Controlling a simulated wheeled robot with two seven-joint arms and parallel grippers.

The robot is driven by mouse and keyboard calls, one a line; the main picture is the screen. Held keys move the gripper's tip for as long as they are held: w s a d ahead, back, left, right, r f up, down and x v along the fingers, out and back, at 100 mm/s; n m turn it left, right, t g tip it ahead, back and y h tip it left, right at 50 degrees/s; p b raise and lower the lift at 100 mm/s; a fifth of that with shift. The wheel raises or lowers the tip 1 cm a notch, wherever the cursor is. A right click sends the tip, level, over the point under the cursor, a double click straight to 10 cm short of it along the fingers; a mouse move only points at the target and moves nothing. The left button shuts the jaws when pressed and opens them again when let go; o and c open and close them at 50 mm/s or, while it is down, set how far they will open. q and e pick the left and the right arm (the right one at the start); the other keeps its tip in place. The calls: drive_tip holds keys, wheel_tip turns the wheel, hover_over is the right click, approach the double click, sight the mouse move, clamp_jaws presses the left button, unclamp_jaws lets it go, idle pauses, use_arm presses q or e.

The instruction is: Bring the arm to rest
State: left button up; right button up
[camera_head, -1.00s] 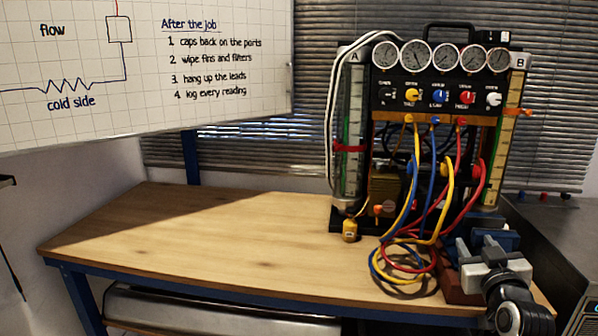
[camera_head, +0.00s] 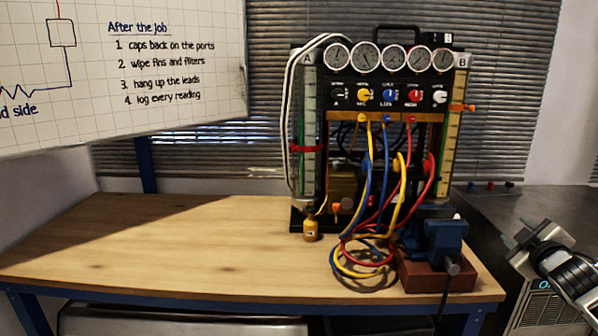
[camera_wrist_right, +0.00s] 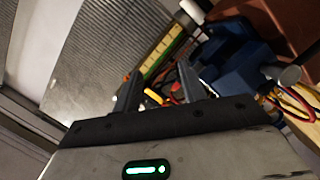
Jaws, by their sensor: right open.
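My right gripper (camera_head: 526,246) is at the right edge of the head view, with its arm coming in from the lower right. It is beside the workbench's right end, right of the blue vise (camera_head: 432,242), apart from it and empty. In the right wrist view its two fingers (camera_wrist_right: 158,86) stand apart with nothing gripped between them. The vise (camera_wrist_right: 240,70) shows beyond the fingers, to the right. My left gripper is in neither view.
The gauge rig (camera_head: 390,95) stands at the bench's back right, with yellow, blue and red hoses (camera_head: 365,250) looped in front. The wooden bench top (camera_head: 150,240) is clear at left. A grey machine (camera_head: 545,205) stands right of the bench.

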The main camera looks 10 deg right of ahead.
drive_tip(key=s+a+f+g+y, duration=0.1)
drive_tip(key=s+a+f+y, duration=0.15)
drive_tip(key=a+f, duration=0.45)
drive_tip(key=s+a+f+m+g+y, duration=0.1)
drive_tip(key=s+a+f, duration=0.3)
drive_tip(key=a+f, duration=0.3)
drive_tip(key=s+a+f+g+y, duration=0.1)
drive_tip(key=s+a+f+y, duration=0.15)
drive_tip(key=a+f, duration=0.45)
use_arm(q)
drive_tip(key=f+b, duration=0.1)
drive_tip(key=b, duration=0.1)
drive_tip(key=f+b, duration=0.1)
drive_tip(key=b, duration=0.2)
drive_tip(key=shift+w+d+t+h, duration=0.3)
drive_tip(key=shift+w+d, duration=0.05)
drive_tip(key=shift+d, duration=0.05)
use_arm(e)
drive_tip(key=s+a+f+m+y, duration=0.1)
drive_tip(key=s+a+f, duration=0.2)
drive_tip(key=s+a, duration=0.5)
drive_tip(key=s+a+f+m+g+y, duration=0.1)
drive_tip(key=s+a+f, duration=0.3)
drive_tip(key=s+a, duration=0.5)
drive_tip(key=a+m+y, duration=0.1)
drive_tip(key=a, duration=0.2)
drive_tip(key=shift+s+a+m, duration=0.2)
drive_tip(key=shift+s+m, duration=0.05)
drive_tip(key=shift+m, duration=0.05)
drive_tip(key=shift+f, duration=0.1)
